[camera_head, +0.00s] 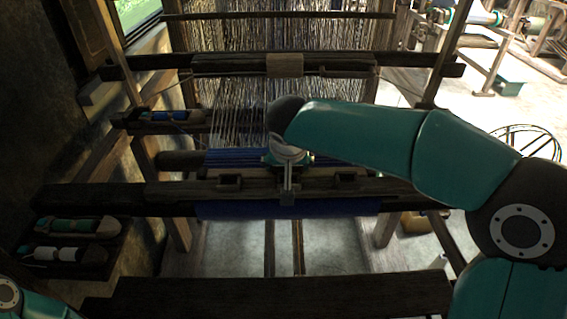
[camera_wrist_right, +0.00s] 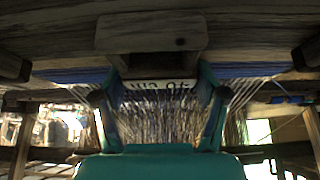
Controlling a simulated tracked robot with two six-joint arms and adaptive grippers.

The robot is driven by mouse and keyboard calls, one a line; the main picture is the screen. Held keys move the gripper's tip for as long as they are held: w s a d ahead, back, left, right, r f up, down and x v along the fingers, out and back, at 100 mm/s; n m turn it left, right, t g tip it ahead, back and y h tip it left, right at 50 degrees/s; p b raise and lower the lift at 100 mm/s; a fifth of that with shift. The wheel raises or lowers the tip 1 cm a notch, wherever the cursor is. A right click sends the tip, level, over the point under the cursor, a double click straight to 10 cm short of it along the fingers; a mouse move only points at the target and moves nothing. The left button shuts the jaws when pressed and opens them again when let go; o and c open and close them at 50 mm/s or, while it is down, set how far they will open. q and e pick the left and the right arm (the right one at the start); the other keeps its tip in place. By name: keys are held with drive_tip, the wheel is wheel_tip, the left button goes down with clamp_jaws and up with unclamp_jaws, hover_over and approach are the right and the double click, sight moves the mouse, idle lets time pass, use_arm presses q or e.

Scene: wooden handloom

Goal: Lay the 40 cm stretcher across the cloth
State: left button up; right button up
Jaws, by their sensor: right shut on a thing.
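The blue cloth (camera_head: 232,158) lies between the reed side and the front beam of the loom, and more blue cloth (camera_head: 335,207) shows below that beam. My right gripper (camera_head: 287,166) is over the middle of the cloth, just behind the front beam. In the right wrist view its two teal fingers (camera_wrist_right: 160,94) stand either side of the stretcher (camera_wrist_right: 160,86), whose pale face carries an upside-down "40 cm" mark. The gripper is shut on the stretcher. The stretcher's ends are mostly hidden, and I cannot tell whether it touches the cloth. My left gripper is out of view.
The dark front beam (camera_head: 130,196) crosses close in front of the gripper. Warp threads (camera_head: 235,105) run up behind the cloth. A shuttle with blue yarn (camera_head: 168,116) lies at the left. A dark tray (camera_head: 32,262) holds more shuttles. A bench (camera_head: 260,297) spans the foreground.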

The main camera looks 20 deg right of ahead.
drive_tip(key=shift+f, duration=0.2)
idle(0.4)
drive_tip(key=o, duration=1.3)
drive_tip(key=shift+r, duration=0.1)
drive_tip(key=v, duration=1.1)
drive_tip(key=shift+s+r, duration=0.2)
drive_tip(key=shift+r, duration=0.15)
